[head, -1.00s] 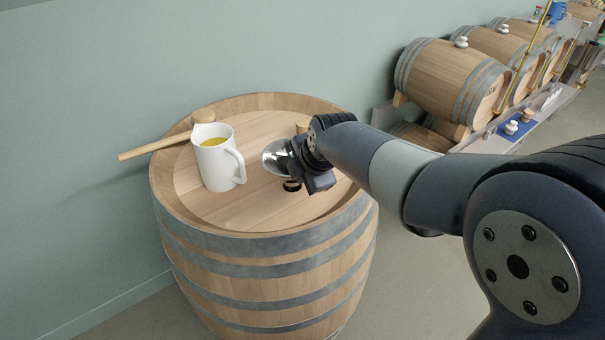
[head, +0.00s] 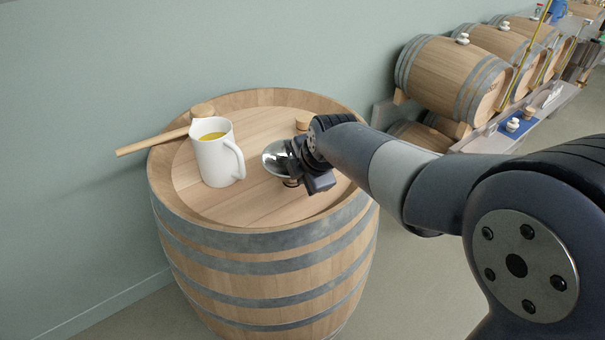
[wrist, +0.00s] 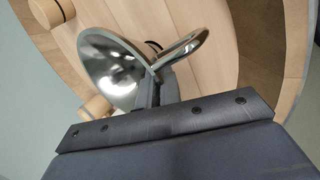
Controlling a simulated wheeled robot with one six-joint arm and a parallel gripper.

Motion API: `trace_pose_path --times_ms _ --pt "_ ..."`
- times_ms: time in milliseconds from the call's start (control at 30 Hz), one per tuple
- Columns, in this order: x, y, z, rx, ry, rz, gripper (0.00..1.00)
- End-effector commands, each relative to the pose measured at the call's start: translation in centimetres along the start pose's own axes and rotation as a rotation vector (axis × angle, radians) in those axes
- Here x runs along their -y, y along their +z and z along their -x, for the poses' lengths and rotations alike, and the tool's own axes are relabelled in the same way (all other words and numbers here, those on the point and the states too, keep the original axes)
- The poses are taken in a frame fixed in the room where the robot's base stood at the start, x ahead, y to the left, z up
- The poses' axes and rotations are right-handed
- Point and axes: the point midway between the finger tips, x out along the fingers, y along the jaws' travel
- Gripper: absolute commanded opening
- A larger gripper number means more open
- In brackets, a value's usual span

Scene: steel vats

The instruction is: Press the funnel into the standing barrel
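The standing barrel (head: 262,268) is upright, with a pale wooden head inside its rim. A shiny steel funnel (head: 276,157) is held by my gripper (head: 298,166) just above the barrel head. In the wrist view the funnel's bowl (wrist: 108,72) faces the camera. Its looped handle (wrist: 190,44) is by the fingers (wrist: 160,88), which are shut on it.
A white jug (head: 213,165) of yellow liquid stands left of the funnel on the barrel head. A wooden mallet (head: 160,140) lies across the back-left rim. A cork (head: 302,123) stands behind my gripper. More barrels (head: 450,80) lie on a rack at the right, by the wall.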

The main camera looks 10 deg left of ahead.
Motion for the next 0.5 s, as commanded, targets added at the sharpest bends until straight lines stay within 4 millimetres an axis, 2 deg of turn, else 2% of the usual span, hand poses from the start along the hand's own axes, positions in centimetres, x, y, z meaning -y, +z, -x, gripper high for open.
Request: trace_pose_path --times_ms 500 --pt "0.59 0.0 -0.95 0.0 0.001 0.0 0.0"
